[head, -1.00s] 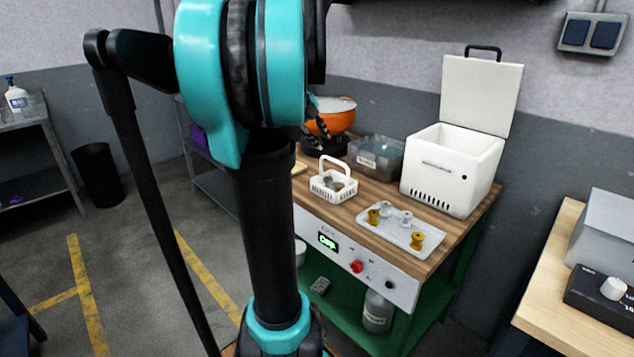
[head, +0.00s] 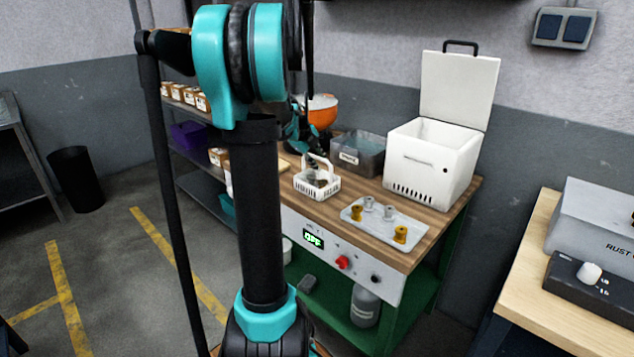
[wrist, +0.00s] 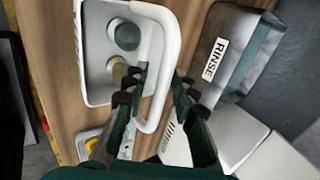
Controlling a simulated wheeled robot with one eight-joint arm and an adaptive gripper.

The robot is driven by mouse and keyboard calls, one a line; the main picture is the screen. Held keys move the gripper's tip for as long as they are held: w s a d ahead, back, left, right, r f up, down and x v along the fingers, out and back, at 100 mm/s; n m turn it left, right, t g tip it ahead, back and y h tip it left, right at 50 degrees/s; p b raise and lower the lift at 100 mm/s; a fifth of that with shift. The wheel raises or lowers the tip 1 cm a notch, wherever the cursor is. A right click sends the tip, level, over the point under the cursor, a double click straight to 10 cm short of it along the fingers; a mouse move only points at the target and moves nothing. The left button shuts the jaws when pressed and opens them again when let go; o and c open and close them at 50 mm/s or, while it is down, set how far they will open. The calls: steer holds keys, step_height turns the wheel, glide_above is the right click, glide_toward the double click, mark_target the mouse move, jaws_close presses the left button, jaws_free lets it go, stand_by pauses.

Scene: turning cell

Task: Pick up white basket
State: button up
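The white basket (head: 316,186) stands upright on the wooden bench top, its arched handle up. In the wrist view the basket (wrist: 91,70) is at upper left, with round grey-green and yellowish pieces inside. Its white handle (wrist: 170,50) loops out toward the camera. My gripper (wrist: 160,84) is open, with its two dark fingers spread and part of the handle showing between them; I cannot tell whether they touch it. In the head view my gripper (head: 299,138) is partly hidden by my arm, just above and behind the basket.
A grey bin (head: 358,152) labelled RINSE stands behind the basket, beside an orange-sided bowl (head: 322,110). A white box with its lid up (head: 432,160) is to the right. A pale tray (head: 384,221) with several small spools lies in front of it.

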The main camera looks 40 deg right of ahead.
steer(key=shift+x, duration=1.1)
jaws_close()
